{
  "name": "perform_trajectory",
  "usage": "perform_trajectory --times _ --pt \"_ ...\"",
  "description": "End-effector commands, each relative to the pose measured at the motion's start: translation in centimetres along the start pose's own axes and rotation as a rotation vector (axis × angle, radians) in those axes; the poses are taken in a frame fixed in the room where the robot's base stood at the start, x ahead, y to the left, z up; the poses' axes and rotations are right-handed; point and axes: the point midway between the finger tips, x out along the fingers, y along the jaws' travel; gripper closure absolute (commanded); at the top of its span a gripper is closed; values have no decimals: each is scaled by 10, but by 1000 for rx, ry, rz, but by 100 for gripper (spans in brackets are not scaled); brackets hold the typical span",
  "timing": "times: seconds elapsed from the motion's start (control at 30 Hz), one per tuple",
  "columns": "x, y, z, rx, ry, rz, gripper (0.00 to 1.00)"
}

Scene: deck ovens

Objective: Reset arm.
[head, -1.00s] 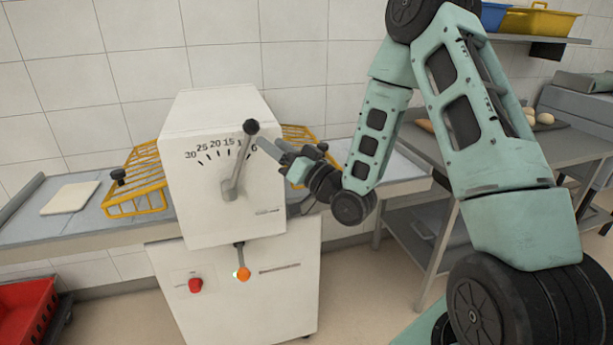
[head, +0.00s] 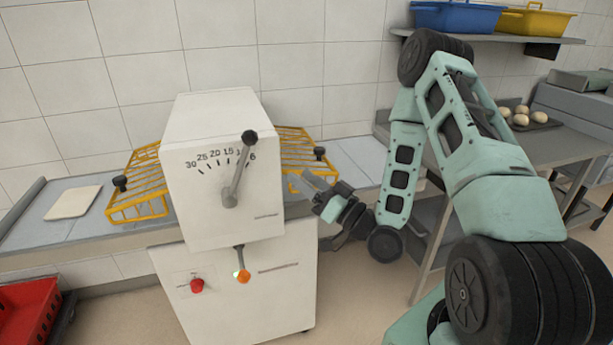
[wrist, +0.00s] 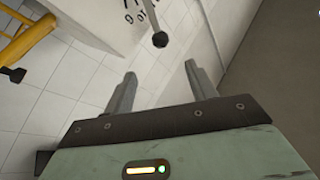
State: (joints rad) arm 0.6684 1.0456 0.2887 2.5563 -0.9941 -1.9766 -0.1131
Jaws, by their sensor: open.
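My gripper (head: 311,184) is to the right of the white dough sheeter (head: 215,170), apart from it. In the wrist view the two fingers (wrist: 158,85) stand wide apart with nothing between them. The sheeter's thickness lever (head: 240,168), with a black knob, points up and right near the low end of the scale. The lever's knob also shows in the wrist view (wrist: 160,39), beyond the fingers. My arm is bent, with its elbow raised at the right of the head view.
Yellow wire guards (head: 140,187) flank the sheeter, and a flat dough piece (head: 73,201) lies on the left belt. A steel table (head: 540,147) with dough balls (head: 521,118) stands at right. Blue (head: 457,17) and yellow (head: 536,20) bins sit on a shelf. A red crate (head: 28,312) is lower left.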

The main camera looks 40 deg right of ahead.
Motion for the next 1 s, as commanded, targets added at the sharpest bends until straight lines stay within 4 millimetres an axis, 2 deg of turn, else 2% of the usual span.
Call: perform_trajectory --times 0.57,0.67,0.83,1.0 --pt "1 -1 1 -2 -5 -3 44" --pt "13 -12 14 -32 -90 -34 44" --pt "40 -46 59 -147 -389 -106 44" --pt "48 -78 99 -280 -716 -133 44"
